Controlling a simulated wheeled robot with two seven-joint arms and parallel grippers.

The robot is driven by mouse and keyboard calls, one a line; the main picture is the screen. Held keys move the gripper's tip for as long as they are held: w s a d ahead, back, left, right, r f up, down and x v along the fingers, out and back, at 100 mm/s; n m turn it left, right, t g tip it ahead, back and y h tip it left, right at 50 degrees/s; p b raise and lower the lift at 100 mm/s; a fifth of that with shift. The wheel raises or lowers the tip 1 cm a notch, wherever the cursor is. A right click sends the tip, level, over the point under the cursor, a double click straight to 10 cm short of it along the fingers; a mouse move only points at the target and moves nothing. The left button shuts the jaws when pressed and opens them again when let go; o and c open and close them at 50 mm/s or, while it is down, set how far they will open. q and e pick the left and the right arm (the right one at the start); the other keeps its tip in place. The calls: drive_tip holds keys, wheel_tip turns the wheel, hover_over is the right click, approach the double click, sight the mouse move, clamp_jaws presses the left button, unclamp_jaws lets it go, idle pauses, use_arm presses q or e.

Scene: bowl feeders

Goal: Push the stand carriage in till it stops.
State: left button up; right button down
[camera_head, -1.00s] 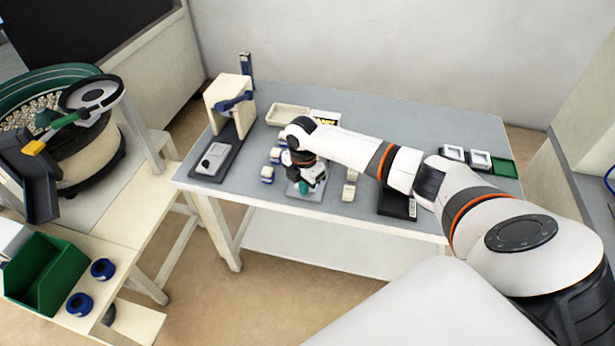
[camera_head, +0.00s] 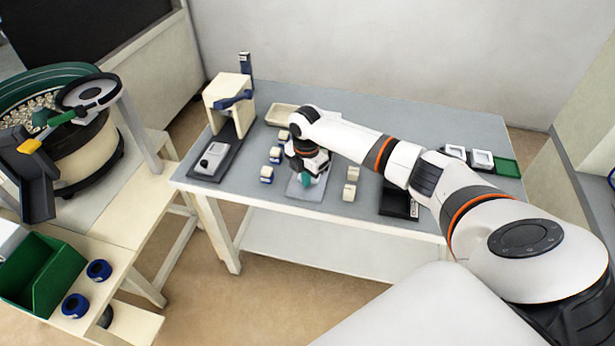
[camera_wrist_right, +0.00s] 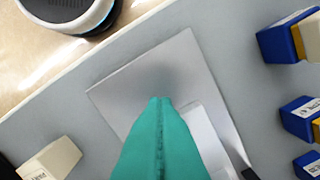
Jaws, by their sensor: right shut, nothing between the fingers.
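The stand (camera_head: 226,105) is on the left part of the grey table, with a cream head, a blue lever and a dark base. Its light grey carriage (camera_head: 212,158) sits on the front part of the base, apart from the head. My right gripper (camera_head: 305,181) has teal fingers and is to the right of the stand, above a pale grey plate near the table's front edge. In the right wrist view its fingers (camera_wrist_right: 160,103) are shut with nothing between them, pointing at the plate (camera_wrist_right: 120,95). My left gripper is not in view.
Several blue-and-cream blocks (camera_head: 267,175) stand between the stand and my right gripper. Two cream blocks (camera_head: 349,192) are right of it. A shallow cream tray (camera_head: 283,115) lies behind. A bowl feeder (camera_head: 80,150) is at the left, beyond a gap from the table.

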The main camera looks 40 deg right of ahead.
drive_tip(key=shift+w+d+b, duration=1.15)
drive_tip(key=shift+d+b, duration=0.05)
drive_tip(key=shift+d, duration=0.2)
drive_tip(key=shift+w+d, duration=0.1)
idle(0.6)
drive_tip(key=shift+r+p, duration=0.15)
drive_tip(key=shift+p, duration=0.3)
drive_tip(key=shift+s+a+p, duration=0.7)
drive_tip(key=shift+a+p, duration=0.1)
drive_tip(key=shift+p, duration=0.1)
wheel_tip(320, 180, up, 9)
drive_tip(key=p, duration=0.8)
drive_tip(key=shift+p, duration=0.35)
drive_tip(key=shift+f, duration=0.2)
